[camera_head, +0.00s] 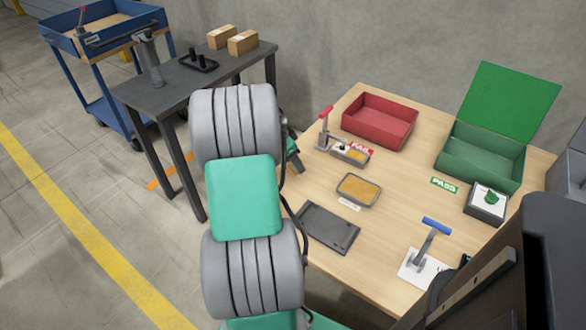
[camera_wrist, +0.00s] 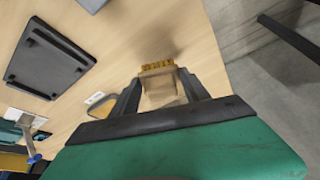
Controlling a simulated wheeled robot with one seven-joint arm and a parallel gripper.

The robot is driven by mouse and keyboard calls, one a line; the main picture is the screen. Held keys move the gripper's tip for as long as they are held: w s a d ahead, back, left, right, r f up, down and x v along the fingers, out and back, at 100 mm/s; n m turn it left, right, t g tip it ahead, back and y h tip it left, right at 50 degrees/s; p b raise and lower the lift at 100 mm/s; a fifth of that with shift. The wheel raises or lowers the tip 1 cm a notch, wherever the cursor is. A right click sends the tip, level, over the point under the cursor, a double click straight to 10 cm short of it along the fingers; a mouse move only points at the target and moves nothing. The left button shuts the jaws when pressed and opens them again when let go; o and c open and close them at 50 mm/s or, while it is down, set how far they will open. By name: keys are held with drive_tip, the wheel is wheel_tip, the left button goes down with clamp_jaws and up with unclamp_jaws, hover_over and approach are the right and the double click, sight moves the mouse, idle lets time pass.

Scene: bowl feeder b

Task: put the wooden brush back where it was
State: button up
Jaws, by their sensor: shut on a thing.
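The wooden brush (camera_wrist: 160,88) shows in the wrist view, with a pale wooden body and a row of yellow-brown bristles at its far end. My gripper (camera_wrist: 158,80) is shut on it, one dark finger on each side. The bristles point away from my palm, over the pale wooden table (camera_wrist: 120,35); I cannot tell whether they touch it. In the head view my arm hides the brush and the fingers. No marked resting place for the brush can be made out.
On the table (camera_head: 390,245) are a dark flat tray (camera_head: 326,229), a metal tray with yellow contents (camera_head: 358,189), a red bin (camera_head: 380,120), an open green bin (camera_head: 482,158), a red-handled clamp (camera_head: 325,128) and a blue-handled clamp (camera_head: 428,242). A grey side table (camera_head: 190,85) stands left.

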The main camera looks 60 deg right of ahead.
sight(291, 165)
wheel_tip(291, 165, down, 3)
drive_tip(key=shift+f+b, duration=0.15)
drive_tip(key=shift+b, duration=0.15)
drive_tip(key=shift+f, duration=0.2)
drive_tip(key=o, duration=1.2)
